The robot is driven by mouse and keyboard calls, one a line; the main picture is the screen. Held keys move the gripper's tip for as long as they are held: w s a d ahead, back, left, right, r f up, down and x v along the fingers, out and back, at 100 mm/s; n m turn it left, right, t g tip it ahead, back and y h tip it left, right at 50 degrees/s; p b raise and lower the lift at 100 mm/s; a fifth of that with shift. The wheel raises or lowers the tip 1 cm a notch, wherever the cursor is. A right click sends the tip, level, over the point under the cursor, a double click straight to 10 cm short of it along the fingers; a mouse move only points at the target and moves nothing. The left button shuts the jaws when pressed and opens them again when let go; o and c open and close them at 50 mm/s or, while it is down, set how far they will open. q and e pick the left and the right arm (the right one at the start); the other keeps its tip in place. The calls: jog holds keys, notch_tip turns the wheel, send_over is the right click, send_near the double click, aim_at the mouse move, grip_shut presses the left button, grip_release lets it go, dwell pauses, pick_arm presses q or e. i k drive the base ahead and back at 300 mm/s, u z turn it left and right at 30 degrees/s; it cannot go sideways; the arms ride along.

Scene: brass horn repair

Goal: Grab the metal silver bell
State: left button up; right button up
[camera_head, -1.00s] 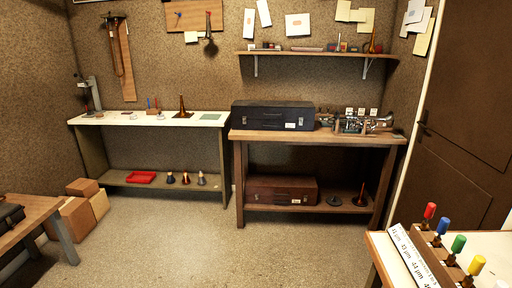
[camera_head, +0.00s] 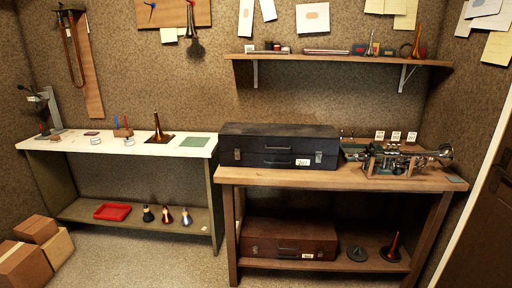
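No gripper shows in the head view. On the low shelf of the left bench stand three small bell-shaped pieces: a dark one (camera_head: 148,214), a reddish-gold one (camera_head: 167,215) and a paler one (camera_head: 187,217). A slim, greyish silver-looking flared piece (camera_head: 370,44) stands on the wall shelf. A brass flared bell (camera_head: 158,130) stands on the left bench top. I cannot tell for sure which piece is the silver bell.
The left bench (camera_head: 190,151) is white-topped. The wooden workbench (camera_head: 260,178) holds a black case (camera_head: 278,146) and a metal horn assembly (camera_head: 402,158). A red tray (camera_head: 113,212) sits on the low shelf. Cardboard boxes (camera_head: 37,229) are at left. Some floor is clear in front.

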aim_at(190, 33)
jog(key=i, duration=1.5)
jog(key=z, duration=1.65)
